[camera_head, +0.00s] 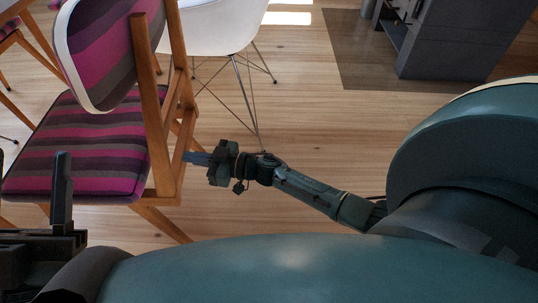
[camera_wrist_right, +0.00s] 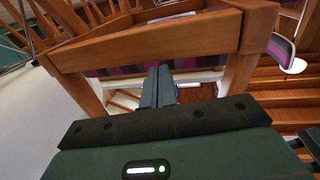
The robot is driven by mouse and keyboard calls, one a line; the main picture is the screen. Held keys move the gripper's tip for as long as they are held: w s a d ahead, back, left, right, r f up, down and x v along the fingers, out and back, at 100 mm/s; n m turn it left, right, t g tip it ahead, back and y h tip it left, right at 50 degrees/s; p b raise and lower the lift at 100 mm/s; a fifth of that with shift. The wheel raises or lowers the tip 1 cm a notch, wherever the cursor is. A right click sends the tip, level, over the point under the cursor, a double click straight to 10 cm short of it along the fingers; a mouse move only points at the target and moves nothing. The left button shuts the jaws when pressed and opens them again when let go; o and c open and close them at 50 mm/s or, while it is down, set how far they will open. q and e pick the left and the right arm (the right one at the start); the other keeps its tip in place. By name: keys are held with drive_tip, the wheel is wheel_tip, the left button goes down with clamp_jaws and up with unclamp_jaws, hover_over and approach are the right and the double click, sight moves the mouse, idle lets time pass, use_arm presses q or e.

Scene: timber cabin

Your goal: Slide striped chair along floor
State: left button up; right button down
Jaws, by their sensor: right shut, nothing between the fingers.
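The striped chair (camera_head: 83,140) has a wooden frame and a seat and backrest in purple, pink and grey stripes. It stands on the floor at the left of the head view. Its wooden frame (camera_wrist_right: 150,47) fills the upper part of the right wrist view. My right gripper (camera_head: 187,157) is shut and empty at the chair's right side, by the wooden posts. In the wrist view its fingers (camera_wrist_right: 158,75) point at the opening below a rail; contact is unclear. My left gripper (camera_head: 32,155) shows at the lower left, fingers apart, in front of the seat.
A white shell chair (camera_head: 215,28) with thin metal legs stands just behind the striped chair. A dark grey block-like unit (camera_head: 455,45) stands on a dark floor panel (camera_head: 365,60) at the back right. Wooden floor (camera_head: 320,125) is clear in the middle. Another chair (camera_head: 8,30) is at the far left.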

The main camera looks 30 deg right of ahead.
drive_tip(key=p+v, duration=0.3)
drive_tip(key=v, duration=0.7)
